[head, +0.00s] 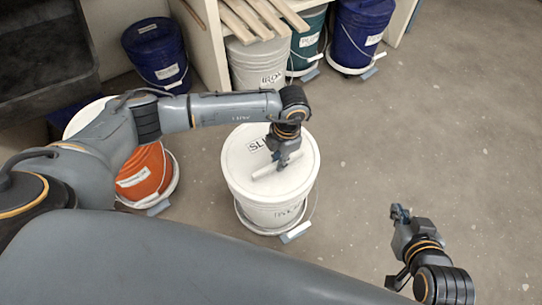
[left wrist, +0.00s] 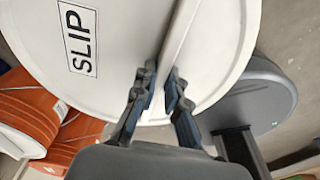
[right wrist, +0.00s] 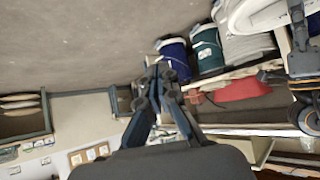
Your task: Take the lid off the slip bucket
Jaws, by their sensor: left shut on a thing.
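The white slip bucket (head: 272,215) stands on the floor in the middle of the head view. Its round white lid (head: 240,172) is over its top, with a black-framed SLIP label and a raised bar handle (head: 264,171) across it. The lid fills much of the left wrist view (left wrist: 110,25). My left gripper (head: 284,163) is shut on the bar handle, hiding part of it and of the label. I cannot tell whether the lid is seated or slightly raised. My right gripper (head: 401,212) is shut and empty, to the right of the bucket and apart from it.
An orange bucket (head: 147,175) stands left of the slip bucket, partly behind my left arm. Blue (head: 155,52), white IRON (head: 258,65), teal (head: 307,42) and blue (head: 360,35) buckets stand behind. Wooden slats (head: 245,18) lie above them. The floor (head: 440,120) at right is clear.

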